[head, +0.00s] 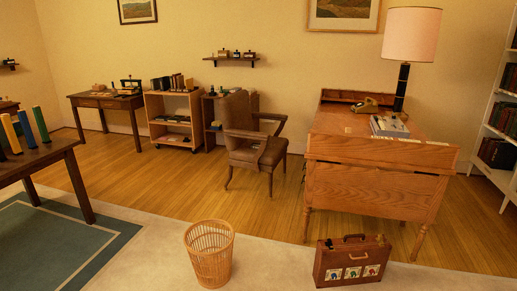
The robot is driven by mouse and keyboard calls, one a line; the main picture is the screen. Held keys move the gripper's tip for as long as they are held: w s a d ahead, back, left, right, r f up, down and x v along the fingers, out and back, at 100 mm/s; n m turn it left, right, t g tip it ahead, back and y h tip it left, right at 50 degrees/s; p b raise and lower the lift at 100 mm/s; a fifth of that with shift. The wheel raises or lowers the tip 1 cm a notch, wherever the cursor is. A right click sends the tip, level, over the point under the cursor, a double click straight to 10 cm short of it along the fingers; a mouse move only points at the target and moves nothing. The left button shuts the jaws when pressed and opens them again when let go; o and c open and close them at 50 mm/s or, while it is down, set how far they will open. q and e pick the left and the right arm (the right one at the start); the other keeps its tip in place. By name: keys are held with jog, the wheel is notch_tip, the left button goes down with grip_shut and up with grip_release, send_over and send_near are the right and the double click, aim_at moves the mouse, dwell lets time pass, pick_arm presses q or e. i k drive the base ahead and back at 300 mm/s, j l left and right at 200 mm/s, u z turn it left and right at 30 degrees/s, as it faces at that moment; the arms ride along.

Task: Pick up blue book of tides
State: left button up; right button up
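No title is readable, so I cannot tell which thing is the blue book of tides. A thin blue upright book-like thing (27,129) stands on the dark table (50,154) at the left edge, between a yellow one (11,134) and a green one (40,124). A small stack of books or papers (389,126) lies on the wooden desk (380,187) at the right. Dark and coloured books (172,83) stand on the wooden cart (174,111) at the back. Neither of my grippers is in view.
A wicker basket (210,254) and a brown case (351,263) stand on the floor in front. A leather armchair (251,143) stands left of the desk. A lamp (410,36) and telephone (367,105) are on the desk. A bookshelf (497,140) is at right. Wood floor between is open.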

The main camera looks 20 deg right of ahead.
aim_at(254, 145)
jog(key=i+u, duration=0.2)
jog(key=i, duration=0.6)
jog(key=i+j+u, duration=0.2)
jog(key=i+u, duration=0.2)
jog(key=i, duration=0.3)
jog(key=i+u, duration=0.35)
jog(key=i, duration=0.4)
jog(key=i+l+u, duration=0.4)
jog(key=i, duration=0.3)
jog(key=i+z, duration=0.4)
jog(key=i, duration=0.15)
jog(key=i+j+z, duration=0.2)
jog(key=i+z, duration=0.2)
jog(key=i+j+z, duration=0.4)
jog(key=i, duration=0.2)
jog(key=i+l+z, duration=0.25)
jog(key=z, duration=0.15)
jog(key=i+l+z, duration=0.1)
jog(key=i+z, duration=0.7)
jog(key=i+j+z, duration=0.15)
jog(key=i+z, duration=0.25)
jog(key=i+j+z, duration=0.25)
jog(key=i+z, duration=0.2)
jog(key=i+l+z, duration=0.1)
jog(key=i+z, duration=0.7)
jog(key=i+j+z, duration=0.1)
jog(key=i+z, duration=0.25)
jog(key=i+l+u, duration=0.25)
jog(key=i+l, duration=0.15)
jog(key=i, duration=0.2)
